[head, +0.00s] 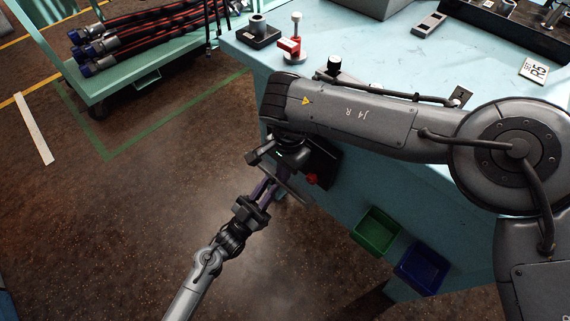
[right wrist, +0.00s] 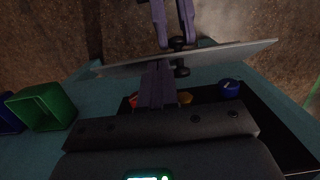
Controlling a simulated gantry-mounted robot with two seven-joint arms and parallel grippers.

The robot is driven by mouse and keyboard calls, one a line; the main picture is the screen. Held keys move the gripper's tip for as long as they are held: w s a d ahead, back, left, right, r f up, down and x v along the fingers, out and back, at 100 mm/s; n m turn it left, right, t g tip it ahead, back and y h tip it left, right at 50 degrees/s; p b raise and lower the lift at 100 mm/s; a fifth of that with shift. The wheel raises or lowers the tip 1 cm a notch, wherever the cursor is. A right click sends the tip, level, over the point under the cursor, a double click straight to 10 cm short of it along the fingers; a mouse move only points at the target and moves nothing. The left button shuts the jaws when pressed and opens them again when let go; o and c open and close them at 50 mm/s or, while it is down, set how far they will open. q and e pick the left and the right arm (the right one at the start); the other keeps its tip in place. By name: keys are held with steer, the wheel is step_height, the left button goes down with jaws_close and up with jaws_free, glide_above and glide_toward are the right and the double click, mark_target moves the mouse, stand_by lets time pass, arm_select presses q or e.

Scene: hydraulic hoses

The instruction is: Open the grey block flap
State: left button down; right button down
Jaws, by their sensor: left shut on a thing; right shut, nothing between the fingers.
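The grey flap (right wrist: 220,56) shows as a thin plate, almost edge-on, in the right wrist view, standing out from a dark block (right wrist: 262,125). In the head view the flap (head: 293,188) is a thin grey strip in front of the bench side. My left gripper (head: 268,184) reaches up from below, its purple fingers shut at the small black knob (right wrist: 179,42) on the flap. My right gripper (right wrist: 157,72) is shut and empty, with its purple fingertips close to the flap's other face; I cannot tell whether they touch. My right wrist partly hides the block.
Red, yellow and blue knobs (right wrist: 230,87) sit on the dark block. A green bin (head: 376,232) and a blue bin (head: 422,266) hang on the bench side. A hose cart (head: 150,75) stands at upper left. The floor at lower left is clear.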

stand_by(0.3)
steer(key=shift+s+a+f+t, duration=0.3)
steer(key=shift+s+a+f, duration=0.25)
steer(key=shift+s, duration=0.1)
arm_select(q)
steer(key=c, duration=1)
jaws_free()
steer(key=shift+r, duration=0.1)
arm_select(e)
steer(key=shift+w, duration=0.1)
